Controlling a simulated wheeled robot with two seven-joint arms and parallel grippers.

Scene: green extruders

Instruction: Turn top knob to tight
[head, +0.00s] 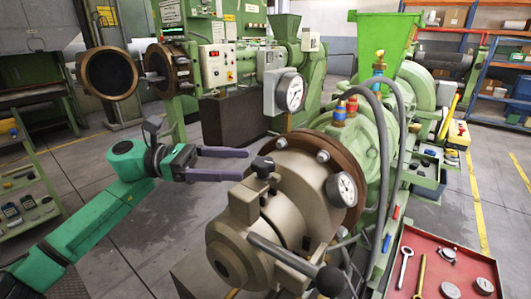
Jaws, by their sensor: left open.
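A black knob (263,166) stands on top of the grey-brown metal head (272,212) of the near green extruder (352,135). My left gripper (246,163) comes in from the left with two purple fingers pointing right. It is open and empty, with a visible gap between the fingers. Its fingertips are close to the left side of the knob; I cannot tell whether they touch it. My right gripper is not in view.
A lever with a black ball end (330,280) sticks out at the front of the head. A round gauge (341,189) sits on its right side. A red tray (425,251) with tools is at the lower right. A second green extruder (215,63) stands behind.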

